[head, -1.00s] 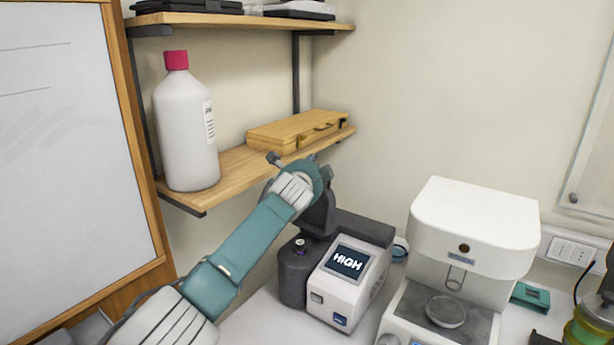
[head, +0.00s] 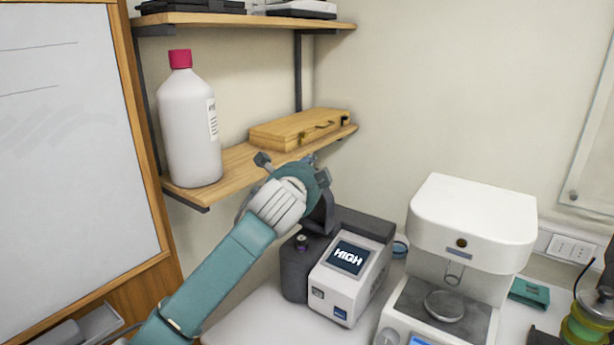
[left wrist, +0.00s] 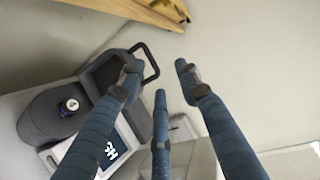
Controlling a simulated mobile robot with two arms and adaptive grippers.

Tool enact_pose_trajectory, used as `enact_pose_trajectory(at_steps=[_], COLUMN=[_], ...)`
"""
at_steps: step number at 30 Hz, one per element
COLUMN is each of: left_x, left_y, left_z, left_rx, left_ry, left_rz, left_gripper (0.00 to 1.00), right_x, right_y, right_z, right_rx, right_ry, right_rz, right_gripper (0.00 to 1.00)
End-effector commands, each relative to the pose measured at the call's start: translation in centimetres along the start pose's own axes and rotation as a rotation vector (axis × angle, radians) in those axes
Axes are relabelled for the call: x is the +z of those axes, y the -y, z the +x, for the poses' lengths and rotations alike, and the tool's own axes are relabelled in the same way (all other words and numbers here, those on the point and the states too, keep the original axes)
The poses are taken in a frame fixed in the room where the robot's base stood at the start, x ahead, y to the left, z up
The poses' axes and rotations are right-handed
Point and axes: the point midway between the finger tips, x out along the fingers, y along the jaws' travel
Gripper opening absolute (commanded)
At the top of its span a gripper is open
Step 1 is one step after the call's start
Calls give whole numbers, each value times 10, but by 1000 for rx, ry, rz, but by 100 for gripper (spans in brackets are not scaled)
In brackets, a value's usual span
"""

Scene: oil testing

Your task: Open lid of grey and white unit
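The grey and white unit (head: 352,275) stands on the white bench, its screen reading HIGH. Its dark grey lid (head: 322,216) stands raised at the back left, partly hidden by my left gripper. In the left wrist view the lid (left wrist: 104,72) shows with its dark loop handle (left wrist: 152,62). A small purple-topped round part (head: 301,242) sits on the unit's left. My left gripper (head: 318,168) is at the lid's top, under the shelf. Its fingers (left wrist: 160,82) are spread with nothing between them; one overlaps the handle's view, and I cannot tell whether it touches.
A wooden shelf (head: 236,165) just above my left gripper carries a white bottle (head: 190,130) and a wooden case (head: 298,130). A white machine (head: 470,225) stands right of the unit. A whiteboard (head: 70,160) is at left.

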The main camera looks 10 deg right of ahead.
Motion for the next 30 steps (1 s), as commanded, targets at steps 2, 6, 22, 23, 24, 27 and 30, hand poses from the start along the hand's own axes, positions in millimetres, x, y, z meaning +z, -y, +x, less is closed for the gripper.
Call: enact_pose_trajectory(at_steps=[2,6,22,23,24,27,30], left_x=[2,3,5,6,8,15,23], left_y=[-3,-4,-48,-62,-84,-144,-204], left_z=[-7,-13,-21,-24,-29,-49,-76], left_rx=[4,7,66,85,116,199,282], left_ry=[2,4,1,1,4,24,63], left_rz=[0,0,-111,-150,-212,-394,-577], left_gripper=[34,34,34,34,34,34,34], right_x=[-1,-1,-1,-1,-1,-1,-1], right_y=[0,0,0,0,0,0,0], right_z=[0,0,1,1,1,1,0], right_rx=[0,0,0,0,0,0,0], right_ry=[-1,-1,-1,-1,-1,-1,-1], right_rz=[0,0,0,0,0,0,1], right_gripper=[40,40,40,40,40,40,40])
